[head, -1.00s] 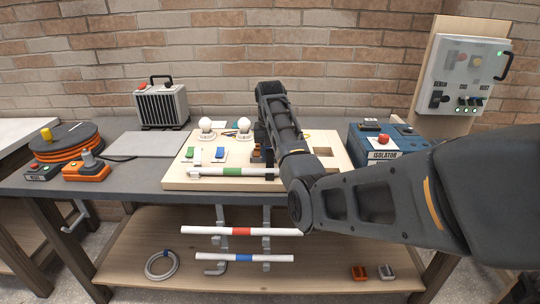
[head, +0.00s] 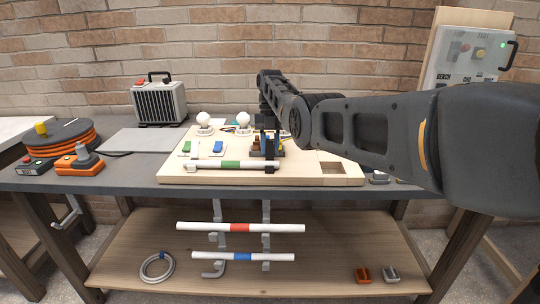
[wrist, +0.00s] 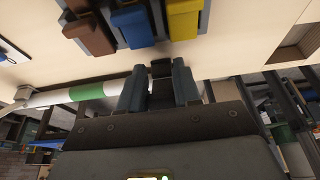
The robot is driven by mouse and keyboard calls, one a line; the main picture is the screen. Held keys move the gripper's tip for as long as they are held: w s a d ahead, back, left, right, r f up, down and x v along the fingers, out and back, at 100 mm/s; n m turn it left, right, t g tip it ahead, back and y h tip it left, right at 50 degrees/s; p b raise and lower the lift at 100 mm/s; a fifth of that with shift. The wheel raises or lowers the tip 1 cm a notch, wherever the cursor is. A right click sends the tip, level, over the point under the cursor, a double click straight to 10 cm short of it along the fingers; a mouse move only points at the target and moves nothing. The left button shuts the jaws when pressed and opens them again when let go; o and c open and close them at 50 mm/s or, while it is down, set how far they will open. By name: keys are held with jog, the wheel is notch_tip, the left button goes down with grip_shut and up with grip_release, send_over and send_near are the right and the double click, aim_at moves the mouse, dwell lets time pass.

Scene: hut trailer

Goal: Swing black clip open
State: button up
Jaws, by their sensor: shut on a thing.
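My gripper (wrist: 160,82) is shut on a dark piece between its fingers, which looks like the black clip (wrist: 161,72). The fingers cover most of it. In the head view my gripper (head: 269,147) reaches down at the right part of the pale board (head: 310,171), by the terminal block. A white tube with a green band (head: 231,165) lies along the board's front edge, its right end beside my gripper. In the wrist view the tube (wrist: 60,94) runs behind the fingers. How far the clip is swung cannot be told.
Brown (wrist: 88,35), blue (wrist: 131,26) and yellow (wrist: 184,18) terminal levers sit just beyond my fingers. Two white bulbs (head: 204,120) and green and blue switches stand on the board. Tubes with red (head: 240,228) and blue bands hang below.

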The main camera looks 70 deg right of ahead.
jog(key=b, duration=0.2)
jog(key=f+b, duration=0.1)
jog(key=b, duration=0.1)
jog(key=shift+w+d+y, duration=0.1)
jog(key=shift+w+y, duration=0.2)
jog(key=shift+y, duration=0.1)
jog(key=shift+b, duration=0.65)
jog(key=shift+r+y+b, duration=0.25)
jog(key=shift+y+b, duration=0.05)
jog(key=shift+b, duration=0.85)
jog(key=shift+s+a+r+b, duration=0.15)
jog(key=shift+s+a+b, duration=0.1)
jog(key=shift+b, duration=0.15)
jog(key=o, duration=1)
jog(key=shift+c, duration=0.2)
jog(key=shift+g, duration=0.3)
